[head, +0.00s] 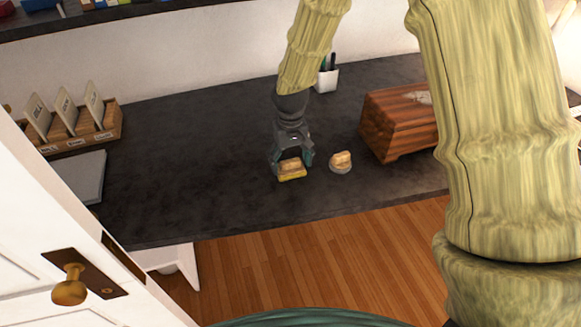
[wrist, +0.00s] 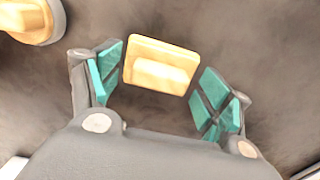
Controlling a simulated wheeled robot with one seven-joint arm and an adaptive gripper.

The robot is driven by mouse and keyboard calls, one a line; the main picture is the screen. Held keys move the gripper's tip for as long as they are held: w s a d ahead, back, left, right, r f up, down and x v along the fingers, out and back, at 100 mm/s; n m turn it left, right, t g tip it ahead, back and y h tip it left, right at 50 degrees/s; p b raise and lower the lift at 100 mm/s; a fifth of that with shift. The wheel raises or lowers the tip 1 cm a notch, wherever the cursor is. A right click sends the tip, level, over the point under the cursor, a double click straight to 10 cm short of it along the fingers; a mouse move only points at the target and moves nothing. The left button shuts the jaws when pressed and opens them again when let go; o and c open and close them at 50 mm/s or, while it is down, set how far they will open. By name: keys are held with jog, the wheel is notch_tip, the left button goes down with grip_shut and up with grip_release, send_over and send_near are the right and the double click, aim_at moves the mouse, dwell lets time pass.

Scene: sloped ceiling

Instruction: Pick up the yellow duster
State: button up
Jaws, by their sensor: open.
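The yellow duster (head: 291,171) is a small block with a wooden-looking top and a yellow base, lying on the dark desk top (head: 190,150). In the wrist view the duster (wrist: 160,66) lies between and slightly beyond the two teal finger pads, nearer the left pad. My gripper (head: 292,160) is open and points down over the duster.
A reddish wooden box (head: 400,122) stands further right. A white pen cup (head: 327,79) is behind. A card tray (head: 80,130) and grey flat object (head: 84,177) are left.

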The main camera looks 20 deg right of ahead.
aim_at(291, 162)
jog(key=shift+f, duration=0.3)
jog(key=c, duration=1.1)
jog(key=shift+r, duration=0.15)
jog(key=shift+r, duration=0.5)
jog(key=shift+s+r+b, duration=0.15)
jog(key=shift+r+b, duration=0.1)
jog(key=shift+r, duration=0.35)
jog(key=shift+s+r+b, duration=0.15)
jog(key=shift+r+b, duration=0.1)
jog(key=shift+r, duration=0.3)
jog(key=s, duration=0.5)
jog(key=s+r+b, duration=0.1)
jog(key=s, duration=0.4)
jog(key=s+b, duration=0.1)
jog(key=s, duration=0.4)
jog(key=shift+s+a+r, duration=0.2)
jog(key=shift+r, duration=0.05)
